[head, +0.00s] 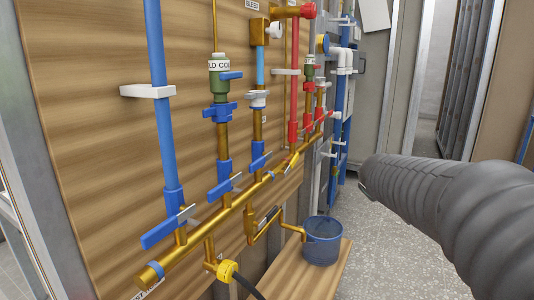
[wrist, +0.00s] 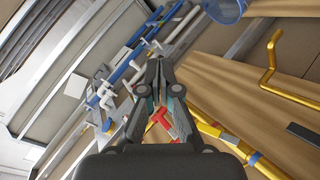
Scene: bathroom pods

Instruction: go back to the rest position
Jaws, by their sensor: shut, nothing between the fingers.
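My gripper (wrist: 158,82) shows in the wrist view with its two fingers together at the tips, shut and empty. It points toward the pipework on the wooden panel, and I see no contact with any pipe. In the head view only my dark, ribbed arm shows at the right, and the gripper itself is not visible there. No mark of a rest position shows in either view.
A wooden panel (head: 85,120) carries brass, blue and red pipes with blue-handled valves. A brass manifold (head: 235,207) runs along it. A blue bucket (head: 322,243) stands on a wooden board (head: 325,280) below. Grey floor (head: 400,250) is clear at the right.

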